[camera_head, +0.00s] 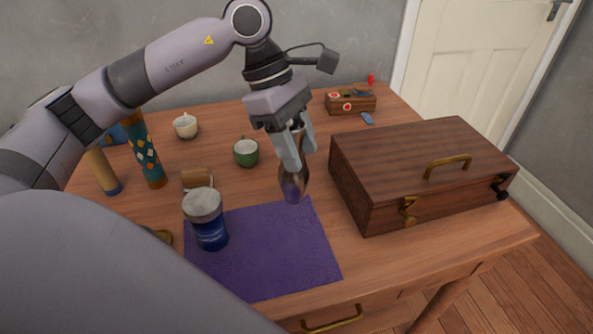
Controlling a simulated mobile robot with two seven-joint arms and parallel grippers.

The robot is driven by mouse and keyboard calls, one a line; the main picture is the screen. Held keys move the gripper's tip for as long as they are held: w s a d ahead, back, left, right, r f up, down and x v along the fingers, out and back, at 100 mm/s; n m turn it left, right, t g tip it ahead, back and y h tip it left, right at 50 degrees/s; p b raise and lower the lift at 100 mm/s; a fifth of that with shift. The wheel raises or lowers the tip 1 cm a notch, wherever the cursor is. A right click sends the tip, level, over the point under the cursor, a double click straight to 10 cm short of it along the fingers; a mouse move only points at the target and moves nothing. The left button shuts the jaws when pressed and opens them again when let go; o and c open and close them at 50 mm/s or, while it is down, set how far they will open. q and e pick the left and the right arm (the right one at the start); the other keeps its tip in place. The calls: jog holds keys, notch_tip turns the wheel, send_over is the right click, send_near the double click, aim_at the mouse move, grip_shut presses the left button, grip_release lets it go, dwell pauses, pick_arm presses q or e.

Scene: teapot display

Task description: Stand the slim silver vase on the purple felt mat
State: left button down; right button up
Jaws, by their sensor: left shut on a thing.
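The slim silver vase (293,187) hangs upright between the fingers of my left gripper (296,160), which is shut on it. Its rounded lower body shows below the fingertips; its upper part is mostly hidden by them. In the picture the vase's lower end overlaps the back edge of the purple felt mat (275,257); I cannot tell whether it touches anything. The mat lies flat at the front of the wooden table. My right gripper is not in view.
A blue jar with a grey lid (209,222) stands at the mat's left side. A large wooden case (400,175) with brass fittings is close on the right. A green mug (246,152), a white cup (186,126) and a patterned cylinder (146,152) stand behind. The mat's middle and right are clear.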

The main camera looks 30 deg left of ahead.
aim_at(305, 188)
pick_arm(q)
jog(key=shift+f, duration=2.55)
jog(key=shift+b, duration=0.3)
jog(key=shift+f, duration=0.25)
jog(key=c, duration=0.6)
grip_release()
jog(key=shift+r, duration=0.1)
jog(key=shift+r, duration=0.1)
jog(key=shift+r, duration=0.2)
jog(key=p+v, duration=0.1)
jog(key=v, duration=1)
jog(key=shift+a+r, duration=0.1)
jog(key=shift+r, duration=0.25)
